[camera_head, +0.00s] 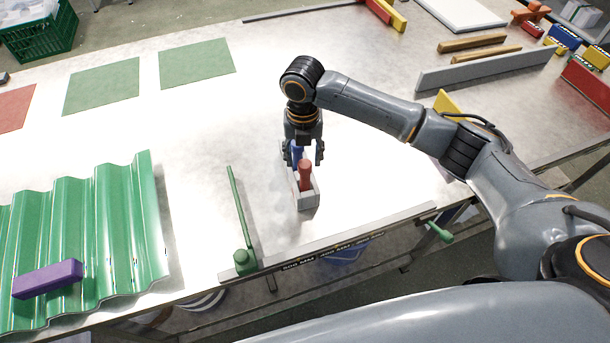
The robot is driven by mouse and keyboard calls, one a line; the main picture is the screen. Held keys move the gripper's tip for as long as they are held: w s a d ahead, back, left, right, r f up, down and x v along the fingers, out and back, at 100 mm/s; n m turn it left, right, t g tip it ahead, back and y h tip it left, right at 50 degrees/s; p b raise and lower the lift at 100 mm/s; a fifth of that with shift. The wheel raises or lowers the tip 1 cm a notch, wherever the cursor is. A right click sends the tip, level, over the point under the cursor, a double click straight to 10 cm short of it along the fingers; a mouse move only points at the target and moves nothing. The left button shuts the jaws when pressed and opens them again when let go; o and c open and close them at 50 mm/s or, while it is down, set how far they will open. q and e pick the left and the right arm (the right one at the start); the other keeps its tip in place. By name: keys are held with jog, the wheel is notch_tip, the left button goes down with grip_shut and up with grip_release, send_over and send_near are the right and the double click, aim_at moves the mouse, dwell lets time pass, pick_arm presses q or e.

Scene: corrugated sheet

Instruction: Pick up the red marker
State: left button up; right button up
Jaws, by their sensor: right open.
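The red marker (305,174) stands upright in a small grey holder (308,201) on the metal table. A blue marker (296,152) stands behind it in the same holder, partly hidden by my right gripper. My right gripper (306,160) points down over the holder, with its fingers apart at either side of the holder's back part, near the blue marker. The red marker is just in front of the fingers. Whether the fingers touch anything cannot be told. My left gripper is not in view.
A green corrugated sheet (120,215) with a purple block (47,279) on it lies at the left. A grey rail (350,238) runs along the front edge. The table's middle left is clear.

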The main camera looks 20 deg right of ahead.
aim_at(305, 174)
jog(key=shift+f, duration=0.65)
jog(key=shift+s+f+p, duration=0.2)
jog(key=shift+f+p, duration=0.15)
jog(key=f, duration=0.1)
jog(key=f+p, duration=0.1)
jog(key=f, duration=0.1)
jog(key=shift+s+f, duration=0.3)
jog(key=shift+s, duration=0.1)
jog(key=shift+w+f, duration=0.1)
jog(key=shift+f, duration=0.3)
grip_shut()
